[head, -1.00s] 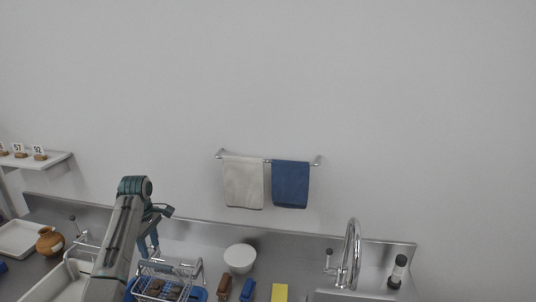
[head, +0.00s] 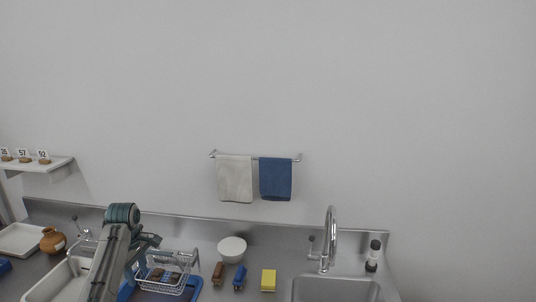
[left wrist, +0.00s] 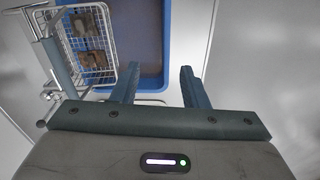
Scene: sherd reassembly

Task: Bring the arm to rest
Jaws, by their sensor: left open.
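My left gripper (left wrist: 158,70) is open in the left wrist view, with nothing between its two teal fingers. It is above the edge of a blue tray (left wrist: 160,82), beside a wire basket (left wrist: 112,45) that holds brown sherds (left wrist: 93,60). In the head view my left arm comes up from the bottom left, and the gripper (head: 142,262) is partly hidden beside the basket (head: 168,287). The sherds (head: 157,273) lie inside the basket. My right gripper is not in view.
Right of the basket are a white bowl (head: 232,249), a brown brush (head: 218,272), a blue brush (head: 239,277) and a yellow sponge (head: 268,280). A tap (head: 330,240) stands by a sink at right. A brown pot (head: 52,240) stands at left beside a white tray (head: 18,240).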

